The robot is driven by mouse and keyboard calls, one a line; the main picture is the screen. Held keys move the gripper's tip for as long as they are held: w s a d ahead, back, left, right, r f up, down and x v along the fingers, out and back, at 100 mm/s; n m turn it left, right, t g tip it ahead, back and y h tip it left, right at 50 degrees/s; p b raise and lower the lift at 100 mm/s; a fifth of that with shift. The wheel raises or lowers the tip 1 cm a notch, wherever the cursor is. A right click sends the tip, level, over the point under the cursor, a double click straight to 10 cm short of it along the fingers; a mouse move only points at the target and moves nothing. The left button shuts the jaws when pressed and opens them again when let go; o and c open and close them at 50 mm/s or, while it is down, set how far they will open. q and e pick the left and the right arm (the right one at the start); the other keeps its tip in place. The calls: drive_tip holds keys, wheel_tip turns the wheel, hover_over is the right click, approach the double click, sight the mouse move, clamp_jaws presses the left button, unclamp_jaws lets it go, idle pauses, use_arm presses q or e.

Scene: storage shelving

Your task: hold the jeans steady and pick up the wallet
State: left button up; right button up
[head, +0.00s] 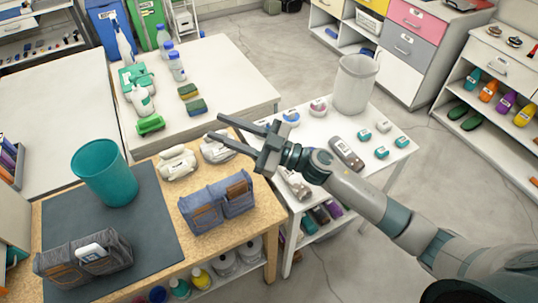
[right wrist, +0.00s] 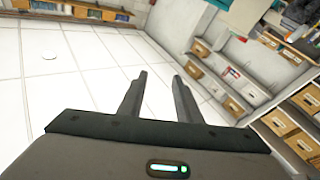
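Folded blue jeans (head: 207,212) lie on the cork-topped table, with a brown wallet (head: 238,190) sticking up from a pocket at their right side. A second, darker folded pair of jeans (head: 60,267) lies on the dark mat at the lower left, with a white device (head: 92,251) in its pocket. My right gripper (head: 214,126) is open and empty, above and behind the nearer-right jeans and apart from them. Its two spread fingers also show in the right wrist view (right wrist: 161,76), with nothing between them. My left gripper is in neither view.
A teal bin (head: 104,172) stands on the dark mat (head: 152,232). White game controllers (head: 177,162) lie behind the jeans. A white side table (head: 363,122) at the right holds a clear bin (head: 355,83) and small items. Bottles and sponges stand on the back table.

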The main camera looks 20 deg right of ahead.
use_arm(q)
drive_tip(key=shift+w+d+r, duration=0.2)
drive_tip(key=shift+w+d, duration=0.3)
use_arm(e)
drive_tip(key=s+d+f+n+g+h, duration=0.3)
drive_tip(key=d+f+n+g+h, duration=0.3)
drive_tip(key=g, duration=0.7)
drive_tip(key=d+f+h, duration=0.2)
drive_tip(key=d+f, duration=0.1)
drive_tip(key=f, duration=0.1)
drive_tip(key=shift+s+d, duration=0.2)
drive_tip(key=shift+d, duration=0.15)
